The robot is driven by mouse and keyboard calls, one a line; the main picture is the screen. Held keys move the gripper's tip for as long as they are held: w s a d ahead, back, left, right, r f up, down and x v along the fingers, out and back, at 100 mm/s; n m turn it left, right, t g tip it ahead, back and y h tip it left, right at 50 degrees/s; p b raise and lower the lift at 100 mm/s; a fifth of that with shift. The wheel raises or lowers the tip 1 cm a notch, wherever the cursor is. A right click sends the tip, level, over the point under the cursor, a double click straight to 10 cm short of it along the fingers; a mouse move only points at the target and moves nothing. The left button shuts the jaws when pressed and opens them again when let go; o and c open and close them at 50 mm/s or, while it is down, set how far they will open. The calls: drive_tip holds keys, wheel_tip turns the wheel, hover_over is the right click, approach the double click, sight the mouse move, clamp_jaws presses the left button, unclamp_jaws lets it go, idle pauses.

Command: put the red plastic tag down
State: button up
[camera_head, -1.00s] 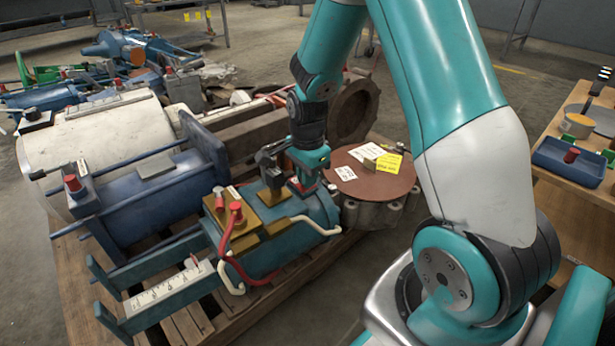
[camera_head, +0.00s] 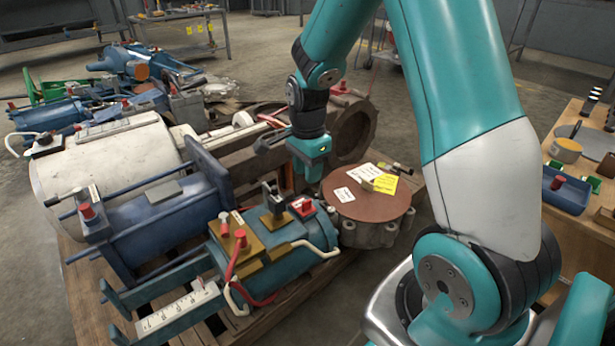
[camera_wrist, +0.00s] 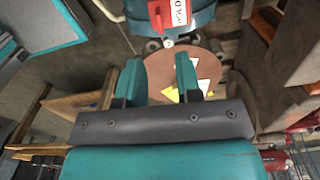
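The red plastic tag (camera_head: 304,207) rests on top of the blue motor (camera_head: 318,238), near its right end. In the wrist view the tag (camera_wrist: 170,13) shows at the top edge, red with a white lettered label, partly cut off. My gripper (camera_head: 300,183) is above and behind the motor, clear of the tag. In the wrist view my gripper (camera_wrist: 160,68) has its two fingers apart with nothing between them.
A round brown-topped part (camera_head: 350,206) with white and yellow labels stands right of the motor. A blue framed machine (camera_head: 160,217) and a white cylinder (camera_head: 100,165) crowd the pallet's left. A wooden bench (camera_head: 570,235) with a blue tray (camera_head: 567,193) stands at right.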

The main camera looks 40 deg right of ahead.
drive_tip(key=s+a+r+n+y, duration=0.1)
drive_tip(key=s+a+r+n, duration=0.3)
drive_tip(key=a+r+n, duration=0.25)
drive_tip(key=s+a+r+n+y, duration=0.1)
drive_tip(key=s+a+r+n, duration=0.2)
drive_tip(key=a+r+n, duration=0.4)
drive_tip(key=s+a+r+n+y, duration=0.2)
drive_tip(key=s+a+n, duration=0.7)
drive_tip(key=s+n, duration=0.3)
drive_tip(key=shift+s+r+p, duration=0.35)
drive_tip(key=shift+s+r, duration=0.05)
drive_tip(key=shift+s, duration=0.3)
drive_tip(key=shift+a, duration=0.1)
wheel_tip(320, 180, up, 48)
drive_tip(key=p, duration=4.8)
drive_tip(key=shift+r, duration=0.25)
